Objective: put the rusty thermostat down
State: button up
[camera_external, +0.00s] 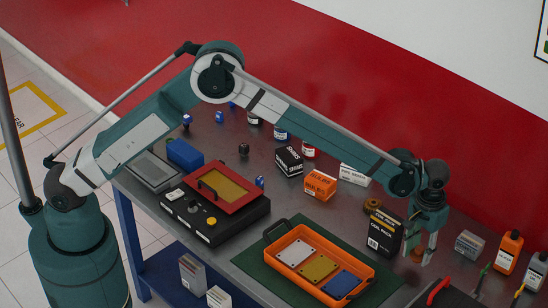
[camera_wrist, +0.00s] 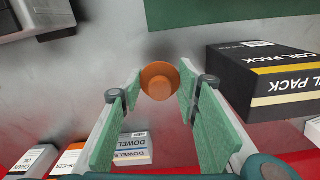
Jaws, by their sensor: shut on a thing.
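The rusty thermostat (camera_wrist: 158,80) is a round orange-brown piece with a flange. It sits between the green fingertips of my gripper (camera_wrist: 160,88) in the wrist view. My gripper is shut on it. In the external view my gripper (camera_external: 420,246) points down just right of the black coil pack box, and the thermostat (camera_external: 416,256) shows small and partly covered at its tips. It is low over the grey table (camera_external: 232,138); I cannot tell whether it touches it.
The black coil pack box (camera_external: 384,232) stands close beside my gripper. An orange tray (camera_external: 290,238) with coloured plates lies on a green mat (camera_external: 256,262). A grey box (camera_external: 469,244) and orange bottle (camera_external: 508,251) stand to the right. Bare table shows around the thermostat.

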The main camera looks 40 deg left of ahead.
aim_at(417, 260)
jog(key=shift+f, duration=0.1)
jog(key=shift+f, duration=1.85)
jog(key=shift+f+b, duration=0.15)
jog(key=shift+b, duration=0.15)
jog(key=o, duration=0.9)
jog(key=shift+r, duration=0.2)
notch_tip(417, 260, up, 12)
jog(key=shift+p, duration=0.6)
